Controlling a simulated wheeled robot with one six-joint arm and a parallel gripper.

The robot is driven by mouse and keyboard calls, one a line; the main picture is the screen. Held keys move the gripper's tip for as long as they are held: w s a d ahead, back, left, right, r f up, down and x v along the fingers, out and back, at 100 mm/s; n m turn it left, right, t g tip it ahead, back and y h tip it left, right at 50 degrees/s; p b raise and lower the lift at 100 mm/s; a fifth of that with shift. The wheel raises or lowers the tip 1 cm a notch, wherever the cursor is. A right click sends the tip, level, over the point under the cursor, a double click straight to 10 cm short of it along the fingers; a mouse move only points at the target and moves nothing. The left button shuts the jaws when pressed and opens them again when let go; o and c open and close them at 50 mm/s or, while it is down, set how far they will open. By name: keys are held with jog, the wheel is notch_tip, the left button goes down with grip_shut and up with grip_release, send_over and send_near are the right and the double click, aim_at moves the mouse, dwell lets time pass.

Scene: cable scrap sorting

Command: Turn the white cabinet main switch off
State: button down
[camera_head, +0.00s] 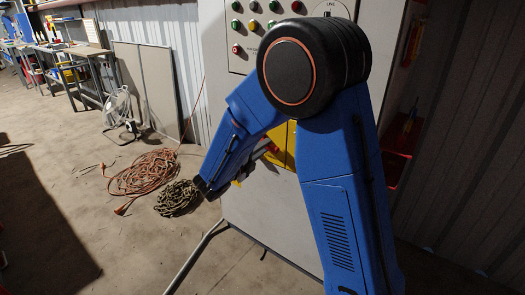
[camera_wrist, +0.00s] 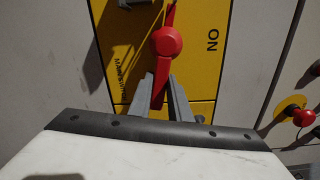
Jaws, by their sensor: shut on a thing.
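The white cabinet (camera_head: 260,205) stands ahead, with a yellow switch plate (camera_head: 281,146) on its front, partly hidden behind my arm in the head view. In the wrist view the yellow plate (camera_wrist: 200,68) carries a red rotary handle (camera_wrist: 166,42), whose long bar runs roughly up and down in the picture. The word ON is printed to the right of the handle. My gripper (camera_wrist: 166,92) is shut on the lower end of the red handle, one grey finger on each side. In the head view the gripper is mostly hidden by my blue arm.
Coloured push buttons (camera_head: 253,25) sit on the cabinet's upper front. A red knob (camera_wrist: 303,117) on a yellow base is at the right in the wrist view. An orange cable coil (camera_head: 143,172) and a brown coil (camera_head: 178,198) lie on the floor at left.

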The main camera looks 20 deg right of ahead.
jog(key=shift+r+n, duration=0.55)
jog(key=shift+n, duration=0.55)
jog(key=c, duration=1.6)
grip_release()
jog(key=shift+c, duration=0.2)
jog(key=shift+s+a, duration=0.1)
jog(key=shift+a, duration=0.05)
jog(key=v, duration=1.7)
